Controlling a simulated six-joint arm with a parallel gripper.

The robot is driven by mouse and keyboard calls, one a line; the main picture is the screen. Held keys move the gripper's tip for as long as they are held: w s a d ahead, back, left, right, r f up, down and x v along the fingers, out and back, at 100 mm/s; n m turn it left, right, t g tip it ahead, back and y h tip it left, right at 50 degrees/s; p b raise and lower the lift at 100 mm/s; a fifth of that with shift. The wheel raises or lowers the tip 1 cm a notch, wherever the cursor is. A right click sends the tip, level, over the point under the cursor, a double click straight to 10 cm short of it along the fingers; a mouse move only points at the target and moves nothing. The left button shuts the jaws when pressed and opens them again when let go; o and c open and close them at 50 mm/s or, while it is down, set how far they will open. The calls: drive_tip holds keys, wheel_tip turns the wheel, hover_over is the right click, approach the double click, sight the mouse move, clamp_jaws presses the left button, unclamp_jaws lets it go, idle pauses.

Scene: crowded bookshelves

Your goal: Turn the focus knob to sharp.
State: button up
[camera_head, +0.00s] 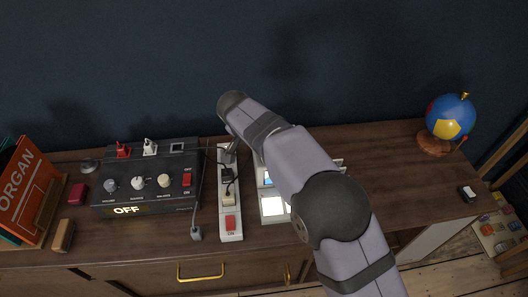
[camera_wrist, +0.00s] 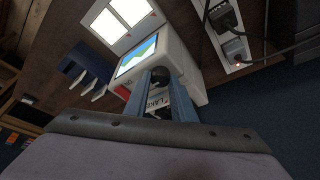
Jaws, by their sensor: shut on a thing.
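A white device (camera_wrist: 185,55) with a small screen (camera_wrist: 138,56) showing a blue and green mountain picture stands in the wrist view. My gripper (camera_wrist: 164,78) reaches to its side with two blue fingers, close together. A dark round knob (camera_wrist: 160,73), which looks like the focus knob, sits between the fingertips, and they are shut on it. Its pointer or marks cannot be made out. Lettering beside it is partly covered by the fingers.
A power strip (camera_head: 232,190) with plugs and cables lies left of the device. A black control box (camera_head: 147,180) with knobs and a lit OFF sign stands further left. A globe (camera_head: 449,117) stands at the right. The desk between device and globe is mostly clear.

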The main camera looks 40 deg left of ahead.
drive_tip(key=o, duration=1)
drive_tip(key=b+v, duration=0.1)
drive_tip(key=v, duration=0.6)
drive_tip(key=shift+r, duration=0.25)
